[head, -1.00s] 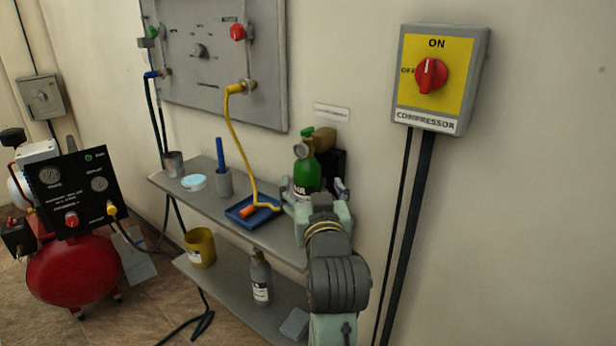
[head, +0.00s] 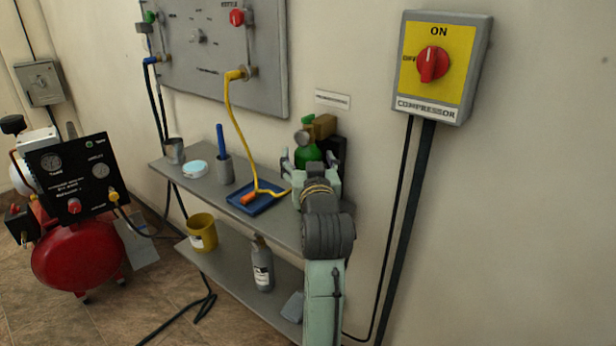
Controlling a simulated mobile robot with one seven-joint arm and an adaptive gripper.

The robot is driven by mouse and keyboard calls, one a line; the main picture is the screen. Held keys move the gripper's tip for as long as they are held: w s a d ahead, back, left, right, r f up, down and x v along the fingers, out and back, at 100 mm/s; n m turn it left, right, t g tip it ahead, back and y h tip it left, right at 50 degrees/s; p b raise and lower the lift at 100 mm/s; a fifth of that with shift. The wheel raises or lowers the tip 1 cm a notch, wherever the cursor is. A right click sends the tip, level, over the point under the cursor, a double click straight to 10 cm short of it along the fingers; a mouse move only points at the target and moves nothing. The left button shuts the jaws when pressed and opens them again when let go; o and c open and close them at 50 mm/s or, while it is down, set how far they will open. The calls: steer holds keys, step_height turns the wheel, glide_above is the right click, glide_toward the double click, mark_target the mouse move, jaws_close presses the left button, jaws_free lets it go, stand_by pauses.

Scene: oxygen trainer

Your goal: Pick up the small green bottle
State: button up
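The small green bottle (head: 307,153) stands at the right end of the upper shelf, with a gauge and green-topped valve at its neck. My gripper (head: 310,160) is in front of it, one finger showing on each side of the bottle. The fingers look spread apart. I cannot tell whether they touch it. The gripper's palm and my arm hide the bottle's lower part and label.
The upper shelf (head: 212,190) also holds a blue tray (head: 266,203) with a yellow hose, a grey cup (head: 225,170) and a metal cup (head: 174,151). A dark box (head: 334,152) stands close behind the bottle. A grey bottle (head: 262,266) and yellow bucket (head: 202,234) are on the lower shelf.

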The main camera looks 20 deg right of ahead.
jaws_close()
steer(key=shift+r, duration=0.15)
stand_by(0.8)
